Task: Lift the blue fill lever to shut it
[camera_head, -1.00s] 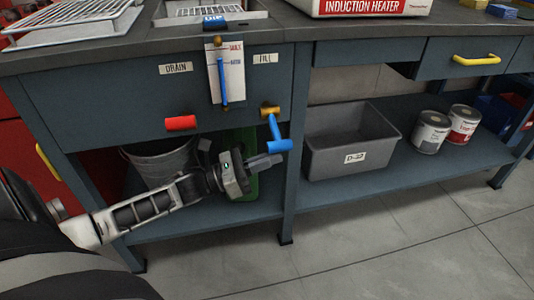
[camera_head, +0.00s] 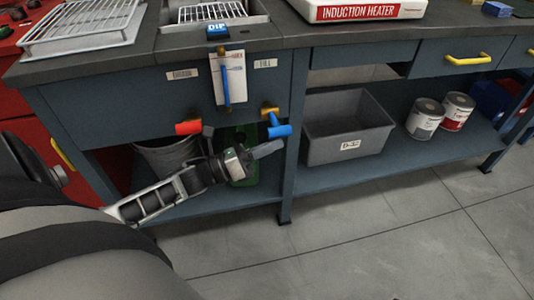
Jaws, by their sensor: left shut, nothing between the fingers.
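The blue fill lever (camera_head: 278,128) hangs from a brass valve (camera_head: 269,110) on the front of the workbench, below the FILL label (camera_head: 265,63). Its stem slants down to the right and its blue grip points right. My left gripper (camera_head: 270,147) is shut and empty, with its fingertips just below the lever's grip, pointing right. I cannot tell whether the fingertips touch the grip. My right gripper is not in view.
A red drain lever (camera_head: 188,127) is left of the blue one. A gauge card (camera_head: 234,80) hangs between them. A grey bucket (camera_head: 166,158) and a green container (camera_head: 247,170) stand below. A grey bin (camera_head: 347,127) and two cans sit on the right shelf.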

